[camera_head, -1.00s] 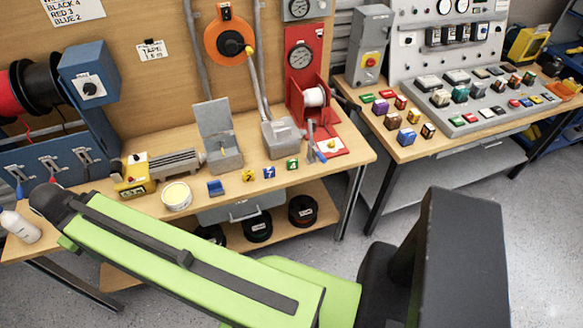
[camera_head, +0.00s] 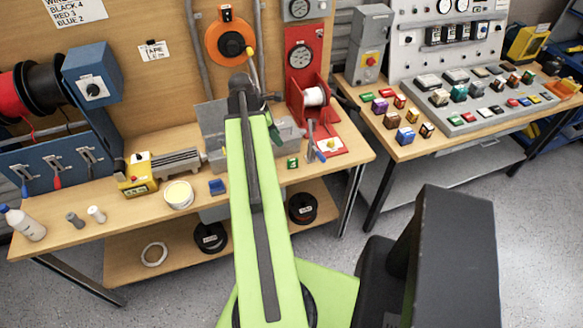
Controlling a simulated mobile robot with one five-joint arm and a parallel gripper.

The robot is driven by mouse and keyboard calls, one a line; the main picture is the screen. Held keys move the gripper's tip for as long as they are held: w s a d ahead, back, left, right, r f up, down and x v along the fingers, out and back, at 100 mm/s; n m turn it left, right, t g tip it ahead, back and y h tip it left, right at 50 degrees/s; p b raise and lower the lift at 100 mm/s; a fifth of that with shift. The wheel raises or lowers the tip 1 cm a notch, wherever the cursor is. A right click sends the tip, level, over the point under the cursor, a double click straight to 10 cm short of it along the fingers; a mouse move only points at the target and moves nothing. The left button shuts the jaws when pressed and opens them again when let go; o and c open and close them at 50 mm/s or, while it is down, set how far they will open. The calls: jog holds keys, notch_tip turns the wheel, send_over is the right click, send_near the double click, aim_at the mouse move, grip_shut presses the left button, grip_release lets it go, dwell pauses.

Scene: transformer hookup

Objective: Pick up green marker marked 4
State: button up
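The green marker (camera_head: 292,162), a small block with a pale figure on its face, stands on the left workbench (camera_head: 340,164) near its front edge. It is just right of my green arm and apart from it. My arm reaches forward over the bench and ends in a dark joint in front of the backboard. I cannot make out my gripper's fingers; they are hidden behind the arm or out of sight.
A blue block (camera_head: 217,187) and a tape roll (camera_head: 178,194) lie left of my arm. A red stand with a white spool (camera_head: 316,97) is behind the marker to the right. A second bench (camera_head: 413,149) on the right holds coloured blocks.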

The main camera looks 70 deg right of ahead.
jog(key=b, duration=1.1)
send_near(292, 159)
jog(key=x, duration=0.5)
jog(key=shift+s+a+f, duration=0.15)
jog(key=shift+s+a, duration=0.2)
jog(key=shift+s+d, duration=0.1)
jog(key=b+x, duration=0.4)
jog(key=x, duration=0.1)
jog(key=shift+w+d+f+b, duration=0.2)
jog(key=shift+w+b, duration=0.05)
jog(key=shift+b, duration=0.15)
jog(key=shift+r, duration=0.2)
grip_shut()
